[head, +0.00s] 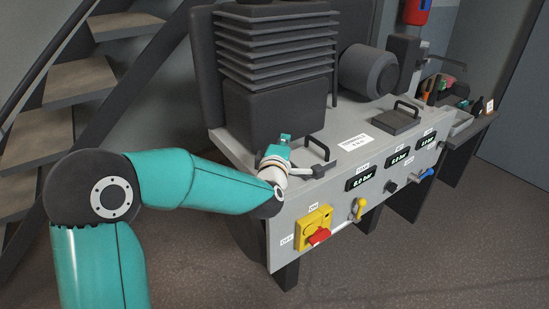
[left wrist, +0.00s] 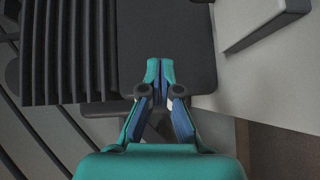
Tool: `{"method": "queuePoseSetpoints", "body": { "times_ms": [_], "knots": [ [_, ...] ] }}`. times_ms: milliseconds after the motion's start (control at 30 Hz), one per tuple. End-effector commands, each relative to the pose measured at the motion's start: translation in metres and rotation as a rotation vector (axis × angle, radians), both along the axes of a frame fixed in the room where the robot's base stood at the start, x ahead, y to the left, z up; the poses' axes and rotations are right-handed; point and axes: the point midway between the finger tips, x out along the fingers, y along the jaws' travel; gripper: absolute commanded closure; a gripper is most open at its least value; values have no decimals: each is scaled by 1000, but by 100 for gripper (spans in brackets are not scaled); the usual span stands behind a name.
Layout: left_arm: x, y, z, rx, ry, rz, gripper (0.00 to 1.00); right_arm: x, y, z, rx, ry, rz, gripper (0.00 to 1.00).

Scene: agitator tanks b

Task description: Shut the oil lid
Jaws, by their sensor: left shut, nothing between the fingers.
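My left gripper (head: 285,139) reaches in from the left over the near left part of the grey machine top. Its fingers are together and empty; in the left wrist view the closed fingertips (left wrist: 160,68) show in front of a dark block. A dark handle (head: 318,148) stands just right of the gripper; my wrist hides much of what lies around it. A flat dark lid with a handle (head: 397,122) lies on the machine top further right. I cannot tell which of these is the oil lid. My right gripper is not in view.
A tall dark finned block (head: 276,60) stands behind the gripper, and a dark motor (head: 368,70) behind the top. The front panel carries displays, a yellow switch with a red knob (head: 319,235), a yellow lever (head: 358,209) and a blue lever (head: 425,174). Stairs (head: 85,77) rise at left.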

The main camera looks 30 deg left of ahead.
Motion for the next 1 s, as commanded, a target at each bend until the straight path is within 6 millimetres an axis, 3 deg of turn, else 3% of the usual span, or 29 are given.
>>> {"method": "queuePoseSetpoints", "body": {
  "times_ms": [333, 567, 1000],
  "knots": [
    [-1, 1, 7, -1, -3, 2, 100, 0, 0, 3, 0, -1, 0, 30],
    [-5, 3, 43, 0, -4, 0, 100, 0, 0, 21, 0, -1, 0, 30],
    [-37, -49, 100, 0, -3, -4, 100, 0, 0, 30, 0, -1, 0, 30]
  ]
}}
